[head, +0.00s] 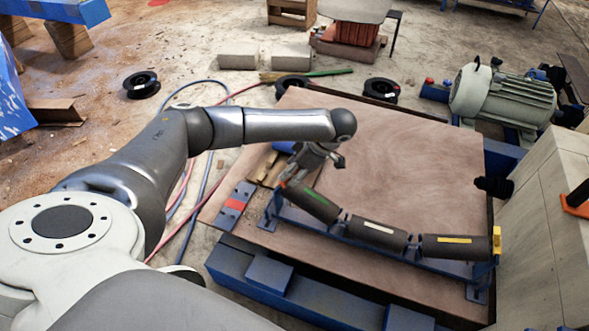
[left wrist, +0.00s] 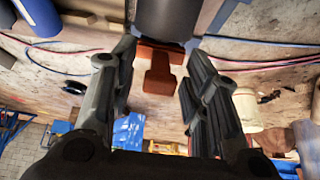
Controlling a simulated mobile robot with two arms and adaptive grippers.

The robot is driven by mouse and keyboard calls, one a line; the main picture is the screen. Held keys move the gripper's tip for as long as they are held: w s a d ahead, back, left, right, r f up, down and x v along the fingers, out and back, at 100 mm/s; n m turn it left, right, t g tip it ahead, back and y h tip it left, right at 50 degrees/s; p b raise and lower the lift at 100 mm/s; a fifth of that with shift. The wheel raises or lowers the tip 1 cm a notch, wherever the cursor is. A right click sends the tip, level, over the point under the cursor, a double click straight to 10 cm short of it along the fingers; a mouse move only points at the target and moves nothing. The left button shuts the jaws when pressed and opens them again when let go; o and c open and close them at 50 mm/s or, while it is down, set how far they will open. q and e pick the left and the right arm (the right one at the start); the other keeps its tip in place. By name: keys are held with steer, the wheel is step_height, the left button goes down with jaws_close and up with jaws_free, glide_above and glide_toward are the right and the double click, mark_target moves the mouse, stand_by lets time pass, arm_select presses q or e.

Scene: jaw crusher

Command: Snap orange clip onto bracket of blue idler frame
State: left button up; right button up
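The blue idler frame (head: 345,233) lies on a wooden board and carries three dark rollers with green, white and yellow stripes. A yellow clip (head: 497,240) sits at its right end. My left gripper (head: 291,179) is at the frame's left end, beside the green-striped roller (head: 313,203). In the left wrist view, the orange clip (left wrist: 160,72) lies between the spread fingers (left wrist: 162,52), just below the dark roller end (left wrist: 167,17). The fingers look open, with gaps beside the clip's stem. The clip's contact with the bracket is hidden. My right gripper is not in view.
The wooden board (head: 420,140) is clear behind the frame. A red-and-blue piece (head: 234,205) lies at its left edge. A grey motor (head: 503,97) and a pale housing (head: 545,220) stand at the right. Hoses (head: 205,190) and black spools (head: 141,84) lie on the floor.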

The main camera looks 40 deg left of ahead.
arm_select(q)
steer(key=shift+d+r, duration=0.1)
steer(key=v, duration=1.1)
steer(key=shift+d+r, duration=0.2)
steer(key=shift+r, duration=0.15)
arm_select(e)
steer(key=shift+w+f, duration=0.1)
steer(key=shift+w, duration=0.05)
arm_select(q)
steer(key=shift+f, duration=0.1)
